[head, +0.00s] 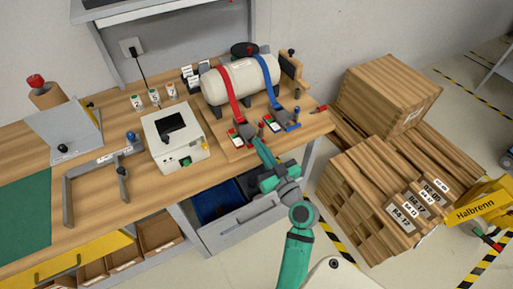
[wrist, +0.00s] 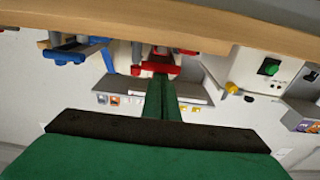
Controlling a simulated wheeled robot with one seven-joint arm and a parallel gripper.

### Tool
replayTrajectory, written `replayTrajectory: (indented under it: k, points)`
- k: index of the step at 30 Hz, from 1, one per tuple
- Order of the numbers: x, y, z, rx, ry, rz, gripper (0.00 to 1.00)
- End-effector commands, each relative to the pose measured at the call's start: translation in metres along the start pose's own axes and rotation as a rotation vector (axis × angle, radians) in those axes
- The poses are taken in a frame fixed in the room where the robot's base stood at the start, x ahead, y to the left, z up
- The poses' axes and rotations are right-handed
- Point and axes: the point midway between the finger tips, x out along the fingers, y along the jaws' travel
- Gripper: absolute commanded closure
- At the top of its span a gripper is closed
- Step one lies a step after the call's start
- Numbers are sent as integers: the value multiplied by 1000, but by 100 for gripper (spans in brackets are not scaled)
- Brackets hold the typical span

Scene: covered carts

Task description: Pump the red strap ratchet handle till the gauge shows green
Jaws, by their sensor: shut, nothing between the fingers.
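A cream tank (head: 240,80) lies on a wooden board, held by a red strap (head: 228,92) and a blue strap (head: 268,72). A gauge card with red and green (head: 236,140) stands at the foot of the red strap; its needle is too small to read. The red ratchet handle (wrist: 155,68) shows in the wrist view, right at the tips of my shut gripper (wrist: 160,85); I cannot tell whether they touch. In the head view my gripper (head: 262,150) is at the board's front edge and hides most of that handle. The blue ratchet handle (head: 292,126) is to its right.
A white box with a dark screen and green button (head: 175,138) stands left of the board. A grey bracket frame (head: 95,172) is further left. An open grey drawer (head: 240,222) juts out below the bench. Stacked wooden crates (head: 375,185) stand on the right.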

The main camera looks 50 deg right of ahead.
Motion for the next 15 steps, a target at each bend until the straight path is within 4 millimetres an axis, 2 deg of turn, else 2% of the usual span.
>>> replayTrajectory:
  k: [1, 6, 11, 15]
  points:
    - [-5, 2, 20, 8, -38, 4, 100]
    - [-5, 2, 18, 8, -37, 4, 100]
    - [-4, 1, 3, 5, -29, 3, 100]
    - [-3, 1, -23, 0, -14, 3, 100]
